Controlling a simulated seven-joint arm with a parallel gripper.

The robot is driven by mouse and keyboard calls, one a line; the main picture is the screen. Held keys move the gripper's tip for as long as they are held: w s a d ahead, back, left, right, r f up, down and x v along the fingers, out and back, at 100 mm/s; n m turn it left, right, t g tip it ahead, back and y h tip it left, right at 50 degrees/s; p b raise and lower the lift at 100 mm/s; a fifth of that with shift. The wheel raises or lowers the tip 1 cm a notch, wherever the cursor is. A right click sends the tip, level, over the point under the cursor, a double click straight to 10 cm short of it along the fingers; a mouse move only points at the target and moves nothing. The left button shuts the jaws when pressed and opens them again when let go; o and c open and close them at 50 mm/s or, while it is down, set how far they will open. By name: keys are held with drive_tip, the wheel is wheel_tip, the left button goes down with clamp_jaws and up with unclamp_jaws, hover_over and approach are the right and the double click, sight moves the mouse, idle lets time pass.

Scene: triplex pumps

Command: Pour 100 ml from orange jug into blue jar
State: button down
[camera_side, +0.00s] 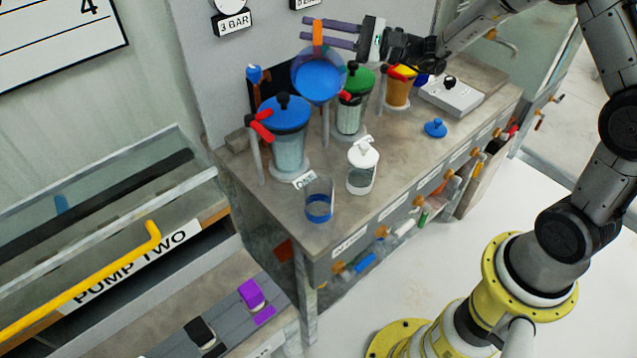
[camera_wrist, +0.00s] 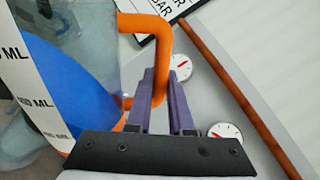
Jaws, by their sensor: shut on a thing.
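The orange jug is a clear jug with an orange handle and blue liquid (camera_side: 318,80). It is held above the bench, behind the blue-lidded jar. My gripper (camera_side: 317,32) has its purple fingers shut on the orange handle, also seen in the wrist view (camera_wrist: 150,105). There the jug's wall carries a white ML scale (camera_wrist: 30,90), and the blue edge runs slanted; I cannot tell the exact tilt. A jar with a blue lid and black knob (camera_side: 286,140) stands on the bench, its lid seemingly on.
A green-lidded jar (camera_side: 351,115) and an orange jar (camera_side: 398,92) stand to the right. A white-lidded container (camera_side: 362,172) stands in front. The wall panel with gauges is close behind.

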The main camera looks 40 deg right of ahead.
sight(319, 63)
drive_tip(key=shift+s+a+r+n+y, duration=0.15)
drive_tip(key=shift+s+a+r+n, duration=0.1)
drive_tip(key=shift+n, duration=0.3)
drive_tip(key=shift+s+a+r+n+y, duration=0.15)
drive_tip(key=shift+s+n, duration=0.1)
drive_tip(key=shift+n, duration=0.3)
idle(1.6)
drive_tip(key=shift+s+a+f, duration=0.1)
drive_tip(key=shift+s+f, duration=0.05)
drive_tip(key=shift+f, duration=0.05)
idle(0.9)
drive_tip(key=shift+w+r, duration=0.2)
drive_tip(key=shift+w, duration=0.05)
drive_tip(key=m, duration=0.1)
drive_tip(key=w+d+f+m+h, duration=0.1)
drive_tip(key=m, duration=0.1)
drive_tip(key=w+d+m, duration=0.1)
drive_tip(key=m, duration=0.1)
drive_tip(key=shift+f, duration=0.4)
drive_tip(key=w+d+f+m+h, duration=0.1)
drive_tip(key=w+d+f+m, duration=0.2)
drive_tip(key=f+m, duration=0.2)
drive_tip(key=shift+w+d+f+m+h, duration=0.2)
drive_tip(key=shift+w+m+h, duration=0.2)
drive_tip(key=shift+m, duration=1.5)
